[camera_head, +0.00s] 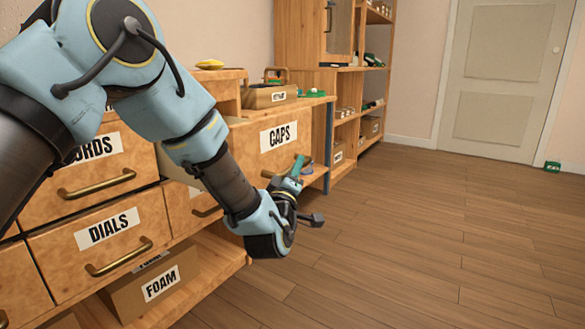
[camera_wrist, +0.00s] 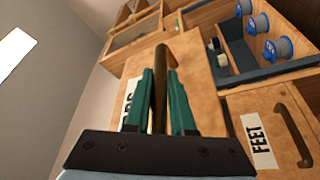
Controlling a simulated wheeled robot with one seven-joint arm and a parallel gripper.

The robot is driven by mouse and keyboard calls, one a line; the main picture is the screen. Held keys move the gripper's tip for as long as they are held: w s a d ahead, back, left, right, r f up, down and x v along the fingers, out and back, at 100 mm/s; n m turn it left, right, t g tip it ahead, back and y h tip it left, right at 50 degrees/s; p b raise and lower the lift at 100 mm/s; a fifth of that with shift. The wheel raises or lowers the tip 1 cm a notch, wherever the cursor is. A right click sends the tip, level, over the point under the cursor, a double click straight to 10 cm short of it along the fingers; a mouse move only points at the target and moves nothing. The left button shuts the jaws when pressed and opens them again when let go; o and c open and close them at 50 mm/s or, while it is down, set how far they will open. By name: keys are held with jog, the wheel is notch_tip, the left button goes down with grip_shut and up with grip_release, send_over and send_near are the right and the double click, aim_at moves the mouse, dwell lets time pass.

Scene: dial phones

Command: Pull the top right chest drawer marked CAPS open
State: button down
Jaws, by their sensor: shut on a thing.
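The CAPS drawer (camera_head: 291,151) is the top right drawer of the wooden chest. Its front has a white CAPS label (camera_head: 279,135) and seems to stand forward of the chest face; my arm hides its left part, so I cannot tell how far. My gripper (camera_head: 298,168) is at the brass handle, low on this front. In the wrist view, my teal fingers (camera_wrist: 160,97) are shut on the upright-looking handle (camera_wrist: 160,62), one finger on each side. Part of the CAPS label (camera_wrist: 129,101) shows behind the left finger.
The FEET drawer (camera_wrist: 238,104) lies below, with its handle (camera_wrist: 293,135). The CORDS (camera_head: 123,180) and DIALS (camera_head: 127,222) drawers are left. An open compartment holds several blue spools (camera_wrist: 271,49).

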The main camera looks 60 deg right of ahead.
jog(key=c, duration=0.8)
grip_release()
jog(key=shift+o, duration=0.2)
jog(key=p+v, duration=0.2)
jog(key=v, duration=0.9)
